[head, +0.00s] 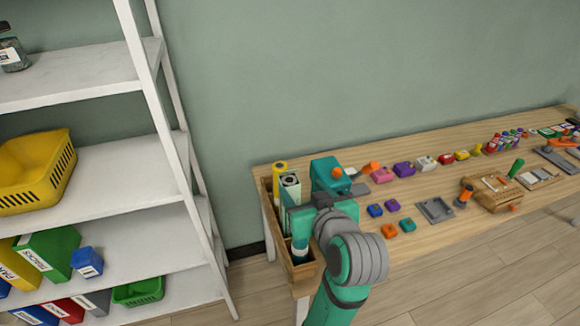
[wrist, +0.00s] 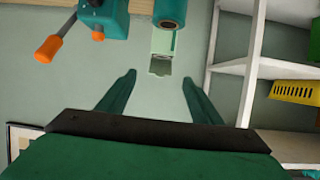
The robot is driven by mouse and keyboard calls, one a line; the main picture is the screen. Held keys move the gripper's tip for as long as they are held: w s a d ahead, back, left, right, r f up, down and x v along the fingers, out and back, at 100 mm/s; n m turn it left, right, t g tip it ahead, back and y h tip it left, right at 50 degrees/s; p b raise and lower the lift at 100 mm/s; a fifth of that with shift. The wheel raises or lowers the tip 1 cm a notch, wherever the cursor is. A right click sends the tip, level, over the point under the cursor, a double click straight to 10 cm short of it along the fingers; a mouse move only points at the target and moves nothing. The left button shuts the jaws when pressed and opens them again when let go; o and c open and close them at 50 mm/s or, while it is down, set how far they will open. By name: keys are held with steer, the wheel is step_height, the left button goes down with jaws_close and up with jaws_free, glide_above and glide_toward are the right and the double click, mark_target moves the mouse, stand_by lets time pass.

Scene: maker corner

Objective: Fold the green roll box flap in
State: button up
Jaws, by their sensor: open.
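The green roll box (head: 291,182) is a pale green upright box in the wooden holder at the table's left end. The box also shows in the wrist view (wrist: 164,42), ahead of my fingers. A small flap (wrist: 160,70) shows at its end; its exact angle is hard to tell. My gripper (wrist: 160,78) is open and empty, with the box end framed between its fingertips and apparently apart from them. In the head view, my wrist and arm cover the area just right of the box.
The wooden holder (head: 306,270) also holds a yellow roll (head: 280,170) and a teal roll (head: 300,247). A teal device (head: 327,172) with an orange handle stands close by on the table. Several small coloured blocks lie farther right. A white shelf (head: 100,165) stands left, beyond a floor gap.

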steer(key=x, duration=0.3)
steer(key=r+x, duration=0.1)
steer(key=x, duration=0.6)
steer(key=shift+w+a+r, duration=0.15)
steer(key=shift+w+a, duration=0.1)
steer(key=shift+w, duration=0.25)
steer(key=c, duration=1.1)
steer(key=shift+o, duration=0.2)
